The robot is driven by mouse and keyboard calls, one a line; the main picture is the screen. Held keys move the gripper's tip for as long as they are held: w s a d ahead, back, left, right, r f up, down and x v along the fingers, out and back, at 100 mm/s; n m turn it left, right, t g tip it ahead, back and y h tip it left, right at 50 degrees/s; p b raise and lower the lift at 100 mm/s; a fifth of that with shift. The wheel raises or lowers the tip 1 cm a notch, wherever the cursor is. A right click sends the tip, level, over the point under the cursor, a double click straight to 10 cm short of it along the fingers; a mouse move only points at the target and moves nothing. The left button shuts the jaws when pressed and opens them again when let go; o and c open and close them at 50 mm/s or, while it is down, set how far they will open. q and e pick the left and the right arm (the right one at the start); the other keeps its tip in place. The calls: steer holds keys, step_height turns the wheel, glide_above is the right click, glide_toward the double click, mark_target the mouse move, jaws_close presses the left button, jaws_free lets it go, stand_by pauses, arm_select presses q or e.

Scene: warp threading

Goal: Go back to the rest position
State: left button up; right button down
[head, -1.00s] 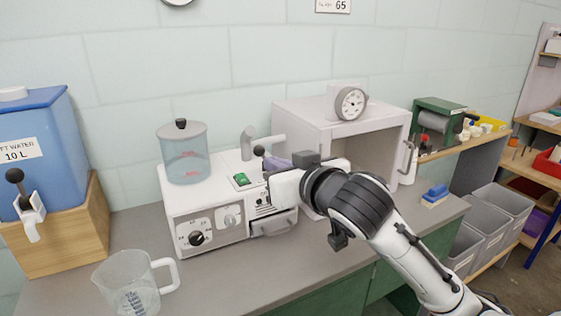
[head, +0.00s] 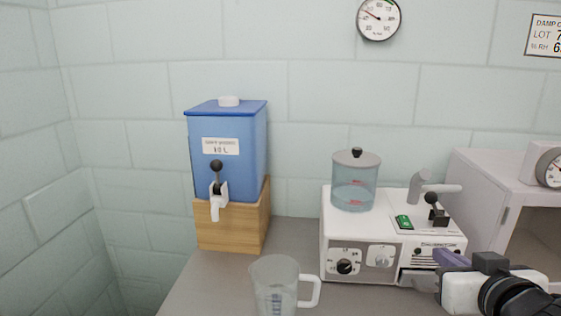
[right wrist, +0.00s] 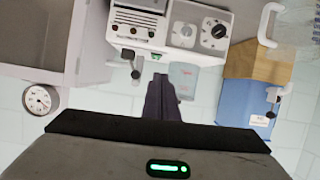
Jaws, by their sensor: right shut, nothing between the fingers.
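My right gripper (head: 452,262) is at the lower right of the head view, in front of the white machine (head: 350,238) on the counter. Its purple-grey fingers are together and hold nothing. In the right wrist view the shut fingers (right wrist: 162,98) point toward the same machine (right wrist: 190,15), which appears upside down there. The gripper seems apart from the machine, but the exact gap cannot be told. My left gripper is not in view.
A clear measuring jug (head: 272,284) stands at the counter's front. A blue water tank (head: 228,175) on a wooden block (head: 232,228) is behind it. A white cabinet (head: 495,185) stands at the right, near my right arm.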

steer(key=s+a+f+n+g+y, duration=0.1)
steer(key=s+a+f+g, duration=0.15)
steer(key=s+f, duration=0.45)
steer(key=s+a+f+n+g+y, duration=0.1)
steer(key=s+a+f+g, duration=0.15)
steer(key=f, duration=0.75)
steer(key=s+a+f+n+g, duration=0.1)
steer(key=s+a+f+g, duration=0.15)
steer(key=s+f, duration=0.45)
steer(key=s+a+f+g, duration=0.25)
steer(key=s+f, duration=0.25)
steer(key=s, duration=0.4)
steer(key=w+a+f+t+y, duration=0.1)
steer(key=w+a+f+t, duration=0.1)
steer(key=f, duration=0.3)
steer(key=w+a+f+t+y, duration=0.1)
steer(key=w+a+f+t, duration=0.1)
steer(key=f, duration=0.4)
steer(key=shift+w+a+f+y, duration=0.15)
steer(key=shift+w+y, duration=0.25)
steer(key=c, duration=2.4)
jaws_free()
steer(key=shift+f+t, duration=0.2)
steer(key=shift+t, duration=0.1)
steer(key=o, duration=0.6)
steer(key=shift+a, duration=0.15)
steer(key=shift+c, duration=0.2)
